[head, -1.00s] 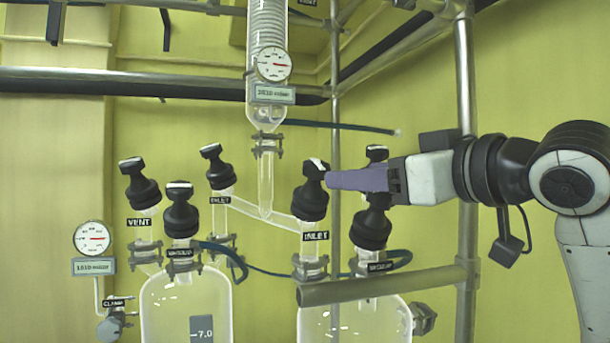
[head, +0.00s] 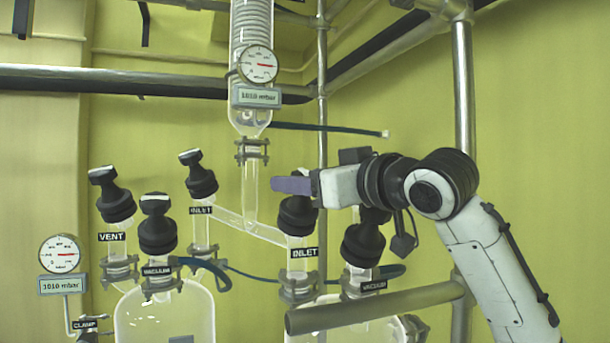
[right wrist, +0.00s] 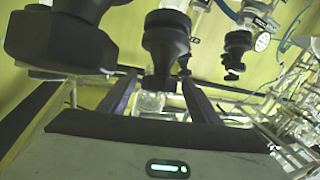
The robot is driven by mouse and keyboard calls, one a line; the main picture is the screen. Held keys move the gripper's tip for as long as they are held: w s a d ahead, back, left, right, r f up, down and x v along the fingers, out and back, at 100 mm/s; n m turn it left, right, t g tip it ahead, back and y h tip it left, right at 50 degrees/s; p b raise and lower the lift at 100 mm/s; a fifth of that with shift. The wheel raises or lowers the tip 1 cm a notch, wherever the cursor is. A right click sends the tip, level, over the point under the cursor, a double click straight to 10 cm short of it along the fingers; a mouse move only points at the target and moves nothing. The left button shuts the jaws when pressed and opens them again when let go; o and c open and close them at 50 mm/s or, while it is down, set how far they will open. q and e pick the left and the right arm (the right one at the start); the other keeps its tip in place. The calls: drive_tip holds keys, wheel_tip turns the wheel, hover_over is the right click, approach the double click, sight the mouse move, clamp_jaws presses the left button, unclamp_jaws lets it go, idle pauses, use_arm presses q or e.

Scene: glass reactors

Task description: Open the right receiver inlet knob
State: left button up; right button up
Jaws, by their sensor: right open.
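The right receiver's inlet knob (head: 298,219) is black and stands on a glass neck above an INLET label (head: 304,253). My right gripper (head: 291,185) reaches in from the right with purple fingers at the height of the knob's top. The near finger hides the knob's handle, and I cannot tell whether they touch. In the right wrist view the jaws (right wrist: 160,99) are apart, with a black knob (right wrist: 167,38) beyond and above the gap between them. Nothing is held. My left gripper is out of view.
The right vacuum knob (head: 363,242) stands close under my right wrist. A metal rail (head: 375,308) crosses in front of the right receiver. The left inlet knob (head: 199,181), left vacuum knob (head: 157,228) and vent knob (head: 113,199) stand to the left. A condenser (head: 251,95) hangs above.

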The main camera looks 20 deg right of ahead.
drive_tip(key=shift+w, duration=0.1)
drive_tip(key=c, duration=1.1)
drive_tip(key=shift+o, duration=0.2)
drive_tip(key=shift+n+y, duration=0.3)
drive_tip(key=shift+n, duration=0.1)
drive_tip(key=shift+n+g+y, duration=0.8)
drive_tip(key=shift+n+y, duration=0.1)
drive_tip(key=shift+n, duration=0.2)
drive_tip(key=n+g+y, duration=0.3)
drive_tip(key=n+g, duration=0.1)
drive_tip(key=n, duration=0.1)
drive_tip(key=shift+r+n+y, duration=0.1)
drive_tip(key=shift+n+y, duration=0.2)
drive_tip(key=shift+y, duration=0.1)
drive_tip(key=n+g+y, duration=0.1)
drive_tip(key=n+g, duration=0.2)
drive_tip(key=shift+a, duration=0.1)
drive_tip(key=shift+n+g, duration=0.9)
drive_tip(key=shift+g, duration=0.1)
drive_tip(key=o, duration=1.1)
drive_tip(key=shift+c, duration=0.2)
